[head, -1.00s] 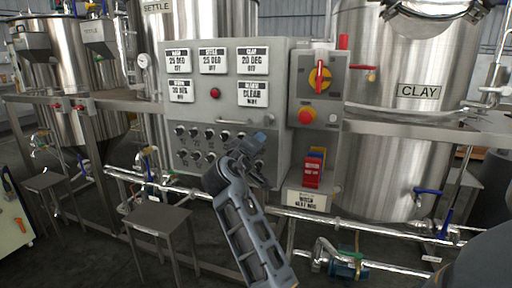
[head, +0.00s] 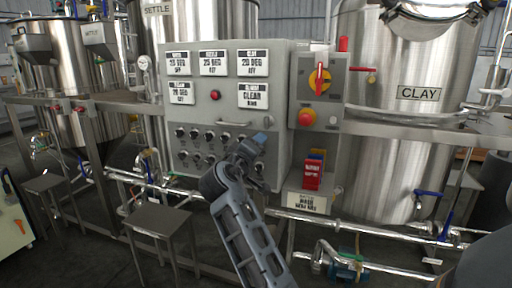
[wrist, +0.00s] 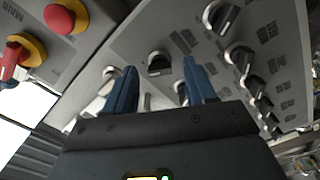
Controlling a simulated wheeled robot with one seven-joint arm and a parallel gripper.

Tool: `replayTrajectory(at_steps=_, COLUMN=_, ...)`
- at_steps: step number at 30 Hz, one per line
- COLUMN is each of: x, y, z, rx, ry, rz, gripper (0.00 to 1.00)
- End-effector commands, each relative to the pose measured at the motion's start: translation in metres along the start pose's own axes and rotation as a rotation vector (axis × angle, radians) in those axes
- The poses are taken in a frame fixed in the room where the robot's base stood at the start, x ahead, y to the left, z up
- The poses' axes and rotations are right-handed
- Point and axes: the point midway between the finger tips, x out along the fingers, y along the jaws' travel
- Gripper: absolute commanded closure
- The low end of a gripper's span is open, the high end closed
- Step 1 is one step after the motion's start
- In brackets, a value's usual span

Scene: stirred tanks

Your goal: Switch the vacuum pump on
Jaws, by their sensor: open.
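The grey control panel (head: 228,110) carries rows of black rotary knobs (head: 195,133) low on its face. Their labels are too small to read, so I cannot tell which knob is the vacuum pump's. My gripper (head: 262,143) is in front of the lower right of the panel and hides some knobs there. In the wrist view, my gripper (wrist: 160,75) is open with two blue fingers apart. One black knob (wrist: 160,64) shows between and beyond the fingertips. Other knobs (wrist: 220,17) run along the right. I see nothing held.
A box right of the panel has a red and yellow main switch (head: 319,79) and a red stop button (head: 306,117). Red and blue tags (head: 313,172) hang below it. A stool (head: 157,222), pipes (head: 340,226) and the clay tank (head: 400,100) stand around.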

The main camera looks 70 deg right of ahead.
Motion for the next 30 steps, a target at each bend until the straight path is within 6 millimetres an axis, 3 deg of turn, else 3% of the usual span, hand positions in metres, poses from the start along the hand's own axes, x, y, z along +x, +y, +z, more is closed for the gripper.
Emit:
replayTrajectory(at_steps=6, x=-0.037, y=-0.001, z=0.0, rx=-0.001, ry=0.003, rz=-0.002, gripper=0.45)
replayTrajectory(at_steps=12, x=-0.06, y=-0.001, z=0.0, rx=-0.001, ry=0.001, rz=-0.002, gripper=0.45)
replayTrajectory(at_steps=30, x=-0.066, y=-0.001, z=0.0, rx=0.0, ry=0.0, rz=-0.001, gripper=0.45)
